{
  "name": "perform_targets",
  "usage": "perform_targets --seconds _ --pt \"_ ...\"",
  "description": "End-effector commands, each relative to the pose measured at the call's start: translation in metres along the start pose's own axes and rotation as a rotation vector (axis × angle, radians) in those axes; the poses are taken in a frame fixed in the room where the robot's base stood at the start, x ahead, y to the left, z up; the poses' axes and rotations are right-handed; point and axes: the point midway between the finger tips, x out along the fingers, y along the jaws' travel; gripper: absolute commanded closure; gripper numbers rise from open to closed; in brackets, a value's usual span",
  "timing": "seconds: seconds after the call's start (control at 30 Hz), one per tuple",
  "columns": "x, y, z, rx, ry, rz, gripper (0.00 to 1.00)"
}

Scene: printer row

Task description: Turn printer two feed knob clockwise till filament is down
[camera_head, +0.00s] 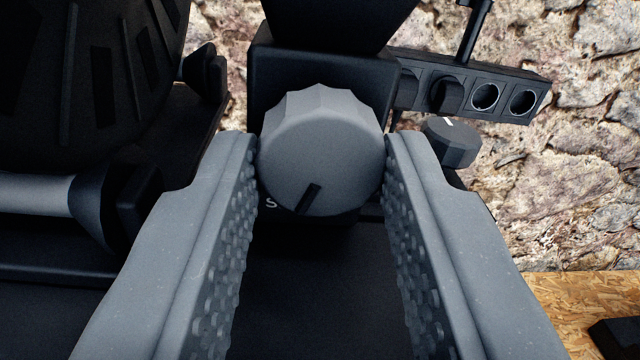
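A grey, ridged feed knob (322,145) faces me at the upper middle. Its black pointer mark lies near the lower edge, slightly left of centre, pointing down and to the left. My gripper (322,165) has its two grey fingers on either side of the knob. The left finger appears to touch or nearly touch the knob's left edge, and the right finger its right edge; I cannot tell whether they press on it. A black housing (290,75) sits behind the knob, with a white letter S partly showing below left. No filament is clearly visible.
A smaller dark knob (451,141) with a white mark is to the right. A black holder with round holes (485,95) is at upper right. A large dark spool (100,80) and a grey rod (35,194) fill the left. A wooden surface (560,300) shows at lower right.

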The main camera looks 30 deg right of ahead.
Motion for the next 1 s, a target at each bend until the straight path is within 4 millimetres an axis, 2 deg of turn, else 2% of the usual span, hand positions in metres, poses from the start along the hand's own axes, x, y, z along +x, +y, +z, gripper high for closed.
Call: perform_targets --seconds 0.17,0.53,0.87,0.9,0.97,1.0 --pt "-0.0001 0.0 0.0006 0.021 -0.002 0.0 0.93" --pt "-0.0003 -0.0007 0.0024 0.384 -0.025 -0.003 0.93" --pt "-0.0002 -0.0003 0.0019 0.418 -0.029 -0.002 0.93" --pt "-0.0002 -0.0003 0.0019 0.418 -0.029 -0.002 0.67" --pt "-0.0001 -0.0002 0.0016 0.418 -0.028 -0.002 0.5" --pt "-0.0002 -0.0003 0.0015 0.418 -0.028 -0.003 0.48"
